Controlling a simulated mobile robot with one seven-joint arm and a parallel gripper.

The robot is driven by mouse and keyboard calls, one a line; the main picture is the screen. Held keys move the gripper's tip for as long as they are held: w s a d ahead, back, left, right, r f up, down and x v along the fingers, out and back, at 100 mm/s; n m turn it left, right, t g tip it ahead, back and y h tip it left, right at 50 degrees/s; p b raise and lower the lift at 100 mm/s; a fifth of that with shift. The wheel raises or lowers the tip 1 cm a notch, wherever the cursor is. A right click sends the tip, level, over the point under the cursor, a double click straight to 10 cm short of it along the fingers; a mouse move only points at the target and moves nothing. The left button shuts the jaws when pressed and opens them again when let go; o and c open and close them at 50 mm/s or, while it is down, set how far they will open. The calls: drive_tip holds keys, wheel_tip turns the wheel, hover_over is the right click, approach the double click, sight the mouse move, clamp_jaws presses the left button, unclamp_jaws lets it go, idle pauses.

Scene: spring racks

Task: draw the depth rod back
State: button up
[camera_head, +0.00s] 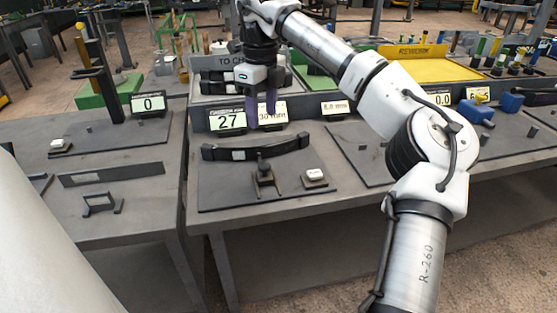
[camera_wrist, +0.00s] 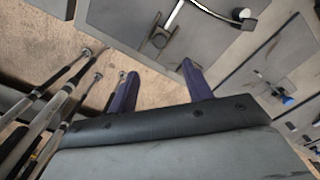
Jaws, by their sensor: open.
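My gripper (camera_head: 262,103) hangs open and empty above the display board at the back of the middle bench, its two purple fingers pointing down. The fingers also show apart in the wrist view (camera_wrist: 158,78), with nothing between them. On the dark plate below stands a small forked stand with a dark knob (camera_head: 264,168), well apart from my gripper. I cannot tell for certain which part is the depth rod. A curved black bar (camera_head: 256,148) lies behind the stand. A small block with a white top (camera_head: 314,176) sits to its right.
A left bench holds a dark upright post (camera_head: 103,90) and a display reading 0 (camera_head: 150,103). My arm crosses the right side, hiding part of the right bench. A yellow tray (camera_head: 430,68) lies behind.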

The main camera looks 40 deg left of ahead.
sight(264, 165)
wheel_tip(264, 165, down, 14)
drive_tip(key=shift+r+p, duration=0.1)
drive_tip(key=shift+p, duration=0.45)
clamp_jaws()
